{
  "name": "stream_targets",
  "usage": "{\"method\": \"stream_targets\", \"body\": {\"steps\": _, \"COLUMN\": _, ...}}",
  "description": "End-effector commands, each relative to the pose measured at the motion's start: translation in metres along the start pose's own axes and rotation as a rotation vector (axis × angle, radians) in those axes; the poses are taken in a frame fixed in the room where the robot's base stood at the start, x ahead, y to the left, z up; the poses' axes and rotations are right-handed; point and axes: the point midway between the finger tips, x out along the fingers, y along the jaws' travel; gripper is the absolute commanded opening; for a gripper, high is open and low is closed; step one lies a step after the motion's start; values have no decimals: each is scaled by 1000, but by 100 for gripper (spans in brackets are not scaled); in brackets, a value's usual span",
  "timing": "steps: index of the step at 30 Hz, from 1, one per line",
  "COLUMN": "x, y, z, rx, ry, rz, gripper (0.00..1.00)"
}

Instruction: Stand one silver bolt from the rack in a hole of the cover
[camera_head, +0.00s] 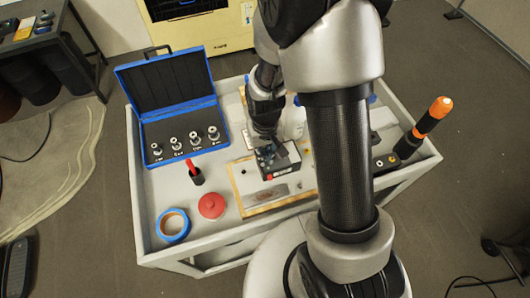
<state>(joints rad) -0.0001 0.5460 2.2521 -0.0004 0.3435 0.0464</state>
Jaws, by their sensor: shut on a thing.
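Several silver bolts (195,139) stand in a row in the blue-edged black case (153,160), whose lid is open, at the left of the cart. My gripper (273,155) points down at the middle of the cart, over or against a dark boxy part (282,171) with a red spot and a pale label. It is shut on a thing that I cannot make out. The fingertips are small and dark against that part. I cannot tell which part is the cover, and no hole in it is clear from here.
A wooden board (243,199) lies under the dark part. A blue tape roll (173,226), a red round piece (211,205) and a red-handled tool (195,173) are at front left. An orange-handled tool (428,121) stands at right. My arm hides much of the cart's right half.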

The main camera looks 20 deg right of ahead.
Motion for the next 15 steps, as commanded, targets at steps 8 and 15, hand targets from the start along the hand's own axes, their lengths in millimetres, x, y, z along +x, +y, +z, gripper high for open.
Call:
{"method": "stream_targets", "body": {"steps": 8, "x": 0, "y": 0, "z": 0, "rx": 0, "ry": 1, "rz": 0, "gripper": 18}}
{"method": "stream_targets", "body": {"steps": 15, "x": 0, "y": 0, "z": 0, "rx": 0, "ry": 0, "rz": 0, "gripper": 34}}
